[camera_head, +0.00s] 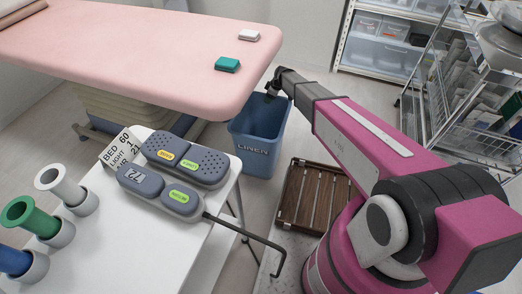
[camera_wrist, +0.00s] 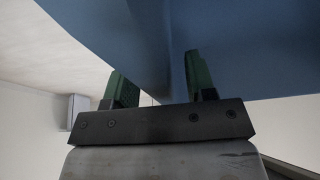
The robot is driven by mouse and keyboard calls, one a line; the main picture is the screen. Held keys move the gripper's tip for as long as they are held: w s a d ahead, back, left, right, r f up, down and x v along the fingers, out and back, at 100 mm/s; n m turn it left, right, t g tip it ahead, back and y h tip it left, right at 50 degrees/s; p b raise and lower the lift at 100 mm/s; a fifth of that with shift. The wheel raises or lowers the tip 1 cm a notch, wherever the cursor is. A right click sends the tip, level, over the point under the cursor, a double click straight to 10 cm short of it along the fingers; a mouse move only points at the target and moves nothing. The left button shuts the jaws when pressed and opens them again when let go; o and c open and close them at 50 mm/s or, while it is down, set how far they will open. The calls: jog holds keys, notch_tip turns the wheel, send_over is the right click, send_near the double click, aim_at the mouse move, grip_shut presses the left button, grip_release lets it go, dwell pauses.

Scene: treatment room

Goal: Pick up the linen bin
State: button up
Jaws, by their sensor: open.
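The linen bin (camera_head: 254,146) is a blue open-topped bin marked LINEN. It stands upright on the floor beside the pink-topped bed. In the wrist view, the blue bin (camera_wrist: 245,40) fills the upper part of the picture. There my gripper (camera_wrist: 157,72) has its two green fingers apart, with part of the bin's blue wall showing between them. I cannot tell whether either finger touches the wall. The bin's inside is only partly seen.
The bed (camera_head: 130,45) overhangs close to the bin's left. A white table (camera_head: 135,235) with grey control pads (camera_head: 187,161) and a bent black rod (camera_head: 262,240) stands in front. A wire trolley (camera_head: 440,100) stands at the right.

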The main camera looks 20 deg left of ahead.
jog(key=shift+f, duration=0.1)
dwell(0.3)
grip_shut()
